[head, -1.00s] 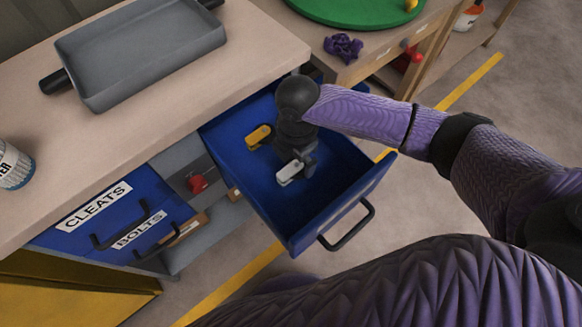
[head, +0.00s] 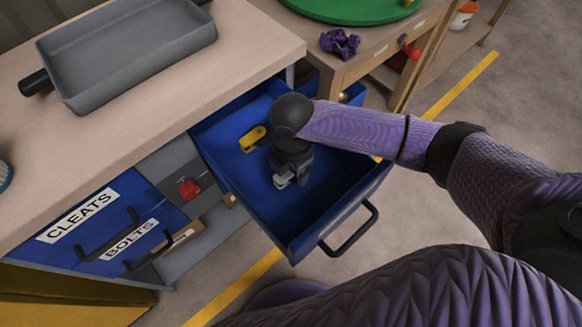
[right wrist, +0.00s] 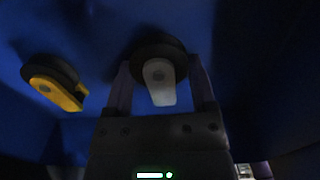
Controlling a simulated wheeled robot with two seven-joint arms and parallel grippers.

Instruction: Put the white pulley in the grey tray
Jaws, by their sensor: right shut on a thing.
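The white pulley (right wrist: 160,84) is between the fingers of my right gripper (right wrist: 160,92) in the right wrist view, and the gripper is shut on it. In the head view the right gripper (head: 284,180) reaches down into the open blue drawer (head: 318,210), and only a small pale part of the pulley (head: 282,181) shows below it. The grey tray (head: 130,60) stands on the workbench at the upper left and its visible inside is empty. My left gripper is not in view.
A yellow pulley (head: 252,138) lies in the drawer beside my right gripper; it also shows in the right wrist view (right wrist: 56,88). Shut drawers labelled CLEATS and BOLTS (head: 100,225) are at the left. A side table with a purple crumpled thing (head: 340,43) stands beyond the drawer.

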